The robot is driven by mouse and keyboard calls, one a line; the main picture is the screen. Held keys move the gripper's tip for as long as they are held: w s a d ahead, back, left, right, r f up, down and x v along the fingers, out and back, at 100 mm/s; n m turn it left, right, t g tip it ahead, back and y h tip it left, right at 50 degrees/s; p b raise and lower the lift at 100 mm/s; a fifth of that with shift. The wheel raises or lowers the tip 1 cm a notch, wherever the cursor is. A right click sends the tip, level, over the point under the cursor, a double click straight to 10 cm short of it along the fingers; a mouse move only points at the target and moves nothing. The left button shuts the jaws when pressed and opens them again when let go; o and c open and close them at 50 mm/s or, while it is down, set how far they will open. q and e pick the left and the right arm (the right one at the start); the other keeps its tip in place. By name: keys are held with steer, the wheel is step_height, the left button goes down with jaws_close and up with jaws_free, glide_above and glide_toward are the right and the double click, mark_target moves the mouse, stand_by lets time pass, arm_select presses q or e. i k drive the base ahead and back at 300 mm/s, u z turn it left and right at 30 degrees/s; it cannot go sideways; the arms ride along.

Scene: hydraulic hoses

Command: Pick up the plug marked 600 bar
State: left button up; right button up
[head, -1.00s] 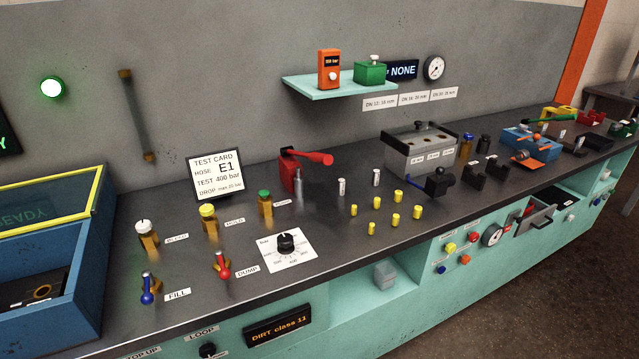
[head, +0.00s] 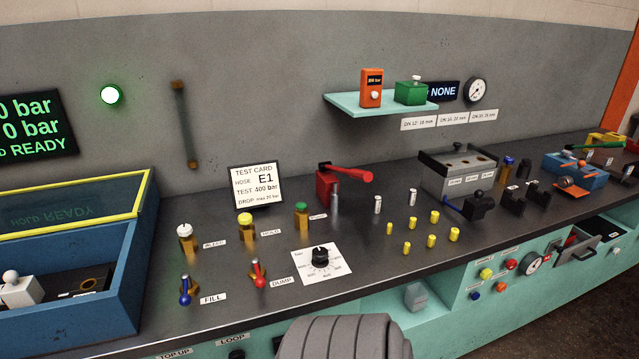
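I cannot read a 600 bar mark on any plug here. Two small silver cylinders with pale labels stand on the dark bench, a left one (head: 377,204) and a right one (head: 412,197); their print is too small to read. Several small yellow cylinders (head: 430,240) stand in front and to the right of them, with no legible marks. An orange block (head: 371,88) on the shelf carries a small "bar" display whose number is unclear. Neither gripper shows. A grey ribbed part of my own body rises at the bottom centre, in front of the bench edge.
A red-handled press (head: 328,188) stands behind the silver cylinders. A dial card (head: 321,263) and several valves lie to the left, with a test card (head: 256,186) behind. A blue box (head: 110,312) fills the left end. A grey block (head: 455,170) stands right. Bench front is partly clear.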

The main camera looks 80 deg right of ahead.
mark_target(413, 194)
steer(key=u, duration=0.1)
steer(key=k, duration=1.1)
steer(key=z, duration=2.6)
